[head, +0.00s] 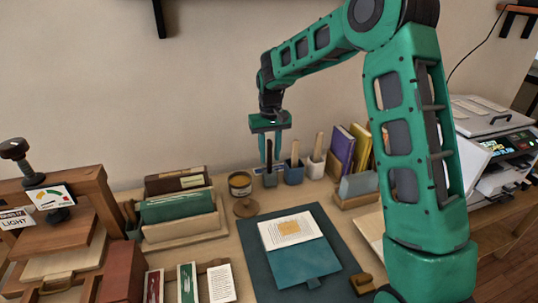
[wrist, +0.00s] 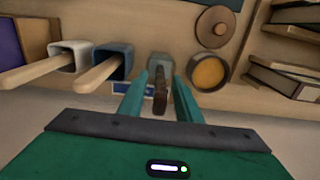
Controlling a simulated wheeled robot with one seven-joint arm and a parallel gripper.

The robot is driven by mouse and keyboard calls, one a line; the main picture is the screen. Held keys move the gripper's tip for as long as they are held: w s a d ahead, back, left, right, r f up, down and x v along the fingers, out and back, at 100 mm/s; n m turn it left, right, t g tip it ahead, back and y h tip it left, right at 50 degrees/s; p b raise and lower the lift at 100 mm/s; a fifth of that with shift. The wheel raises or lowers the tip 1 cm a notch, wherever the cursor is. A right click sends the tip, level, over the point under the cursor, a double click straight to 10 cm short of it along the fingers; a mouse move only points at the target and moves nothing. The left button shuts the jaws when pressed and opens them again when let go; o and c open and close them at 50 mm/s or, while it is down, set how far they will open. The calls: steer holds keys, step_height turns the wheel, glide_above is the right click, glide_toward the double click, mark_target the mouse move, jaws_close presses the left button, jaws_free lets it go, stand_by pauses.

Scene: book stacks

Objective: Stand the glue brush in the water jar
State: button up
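My gripper (head: 269,158) points down near the wall. Its two fingers (wrist: 159,80) stand on either side of a dark brown upright handle (wrist: 160,95), apparently the brush, with a gap visible at each side. The handle (head: 269,148) rises from a small dark grey-green jar (head: 270,180), also in the wrist view (wrist: 160,63); its lower end is hidden. Beside it are a blue jar (head: 294,175) and a white jar (head: 315,169), each holding a pale wooden stick. I cannot tell which jar is the water jar. An open pot of amber glue (head: 240,186) is left of them.
A round wooden lid (head: 246,208) lies before the pot. Books in a wooden rack (head: 185,230) stand left, upright books (head: 345,147) right. A teal mat (head: 262,262) with an open booklet (head: 296,250) fills the middle. A press (head: 60,220) stands far left.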

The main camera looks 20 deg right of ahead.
step_height(320, 180, up, 12)
steer(key=shift+r, duration=0.1)
steer(key=shift+s+d+r, duration=0.1)
steer(key=shift+s+d, duration=0.15)
steer(key=s+d+r+m+h, duration=0.1)
steer(key=s+d+m, duration=0.1)
steer(key=s+d, duration=0.65)
steer(key=s+d+r+m, duration=0.1)
steer(key=s+d, duration=0.5)
steer(key=s, duration=0.6)
steer(key=s+d+f+m, duration=0.1)
steer(key=s+f, duration=0.2)
steer(key=s, duration=0.8)
steer(key=s+d+f+m+y, duration=0.1)
steer(key=s+f+m, duration=0.1)
steer(key=s, duration=1)
steer(key=shift+d+f, duration=0.15)
steer(key=shift+f, duration=0.55)
